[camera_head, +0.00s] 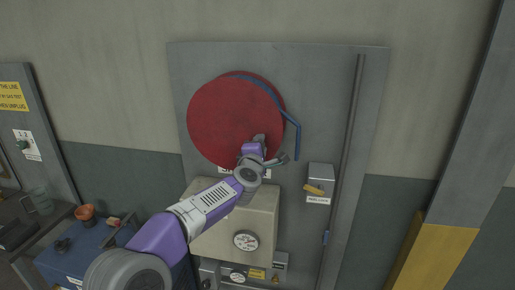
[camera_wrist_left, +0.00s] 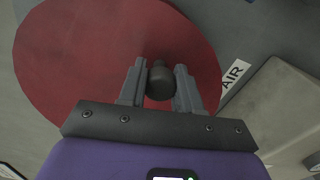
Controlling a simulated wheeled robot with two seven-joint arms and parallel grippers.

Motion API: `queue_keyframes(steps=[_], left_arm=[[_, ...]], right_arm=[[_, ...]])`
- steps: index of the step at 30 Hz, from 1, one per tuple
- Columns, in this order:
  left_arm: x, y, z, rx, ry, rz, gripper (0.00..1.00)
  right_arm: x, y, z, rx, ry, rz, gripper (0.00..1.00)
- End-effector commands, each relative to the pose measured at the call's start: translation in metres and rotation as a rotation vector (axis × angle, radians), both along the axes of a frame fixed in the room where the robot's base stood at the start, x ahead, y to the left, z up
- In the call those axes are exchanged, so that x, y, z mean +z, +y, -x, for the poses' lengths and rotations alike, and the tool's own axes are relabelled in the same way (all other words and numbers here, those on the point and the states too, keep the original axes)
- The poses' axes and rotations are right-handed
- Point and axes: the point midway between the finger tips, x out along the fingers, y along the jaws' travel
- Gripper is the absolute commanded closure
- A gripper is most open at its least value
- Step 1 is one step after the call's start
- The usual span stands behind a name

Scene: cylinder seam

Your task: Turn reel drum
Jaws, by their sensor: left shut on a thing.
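The reel drum (camera_head: 225,115) is a large dark red disc on a grey wall panel (camera_head: 330,75) in the head view. It also fills much of the left wrist view (camera_wrist_left: 75,60). My left gripper (camera_head: 259,140) reaches up to the lower right part of the disc. In the left wrist view my left gripper (camera_wrist_left: 160,85) has its two fingers on either side of a dark round knob (camera_wrist_left: 160,80) that stands out from the disc, and it is shut on it. My right gripper is not in view.
A blue hose (camera_head: 296,130) hangs at the disc's right edge. A small box with a yellow lever (camera_head: 315,187) sits to the right. A beige box with a gauge (camera_head: 245,240) is below the drum. A blue cabinet (camera_head: 75,250) stands at lower left.

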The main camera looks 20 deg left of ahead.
Motion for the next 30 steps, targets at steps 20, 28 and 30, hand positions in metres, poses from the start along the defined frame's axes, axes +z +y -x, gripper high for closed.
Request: queue_keyframes(steps=[20,28,30], left_arm=[[0.0024,-0.0003,0.0001,0.0,-0.004,0.012,0.41],[0.0018,-0.0006,0.0009,0.0,-0.003,0.012,0.41],[0.0016,-0.0011,0.0045,-0.001,-0.003,0.012,0.41]], right_arm=[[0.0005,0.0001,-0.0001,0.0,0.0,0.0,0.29],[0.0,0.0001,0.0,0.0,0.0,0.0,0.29],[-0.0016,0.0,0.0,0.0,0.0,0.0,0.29]])
